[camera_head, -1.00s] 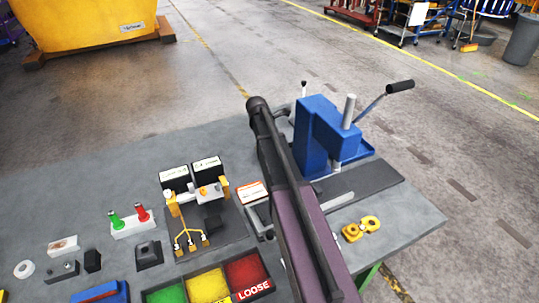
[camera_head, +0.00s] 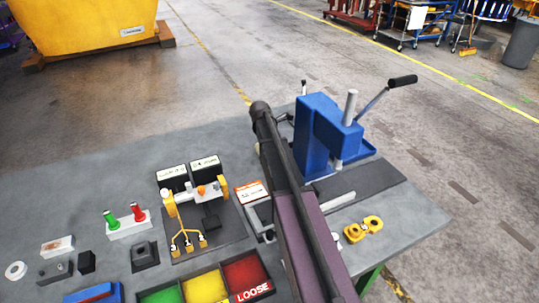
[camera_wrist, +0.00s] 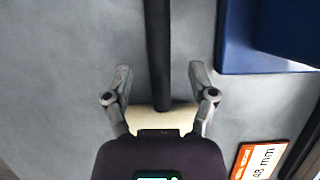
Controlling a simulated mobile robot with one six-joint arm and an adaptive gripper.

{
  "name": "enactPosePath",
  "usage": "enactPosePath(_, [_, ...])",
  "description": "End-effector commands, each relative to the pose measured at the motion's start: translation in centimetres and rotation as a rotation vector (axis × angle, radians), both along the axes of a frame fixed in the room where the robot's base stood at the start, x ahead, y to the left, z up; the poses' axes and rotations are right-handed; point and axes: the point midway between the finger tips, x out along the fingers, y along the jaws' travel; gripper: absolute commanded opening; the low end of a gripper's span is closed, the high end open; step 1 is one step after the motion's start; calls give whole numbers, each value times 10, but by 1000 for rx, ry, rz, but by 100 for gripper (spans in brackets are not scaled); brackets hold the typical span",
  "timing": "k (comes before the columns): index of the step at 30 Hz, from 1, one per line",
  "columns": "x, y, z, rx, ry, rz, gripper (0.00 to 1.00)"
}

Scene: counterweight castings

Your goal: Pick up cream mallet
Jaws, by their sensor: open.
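The cream mallet shows in the wrist view. Its pale cream head (camera_wrist: 160,120) lies low in the middle of the picture, close to the gripper body. Its long black handle (camera_wrist: 157,50) runs up from the head to the top edge. My gripper (camera_wrist: 160,78) is open, with one grey finger on each side of the mallet. The fingers look apart from the handle; whether they touch the head, I cannot tell.
A blue lever press (camera_head: 320,135) stands beside my arm; its blue body (camera_wrist: 270,40) is close on the right in the wrist view. An orange-white card (camera_wrist: 260,160) lies lower right. Yellow parts (camera_head: 363,229), a fixture and coloured bins (camera_head: 247,272) share the grey bench.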

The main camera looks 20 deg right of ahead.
Motion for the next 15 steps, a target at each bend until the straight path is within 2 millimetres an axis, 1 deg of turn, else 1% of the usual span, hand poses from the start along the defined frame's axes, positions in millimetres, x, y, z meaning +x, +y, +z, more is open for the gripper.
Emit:
enactPosePath(1, [0, -2, -8, 0, 0, 0, 73])
enactPosePath(6, [0, -6, -17, 0, 0, 1, 73])
enactPosePath(15, [1, -7, -20, 0, 0, 2, 73])
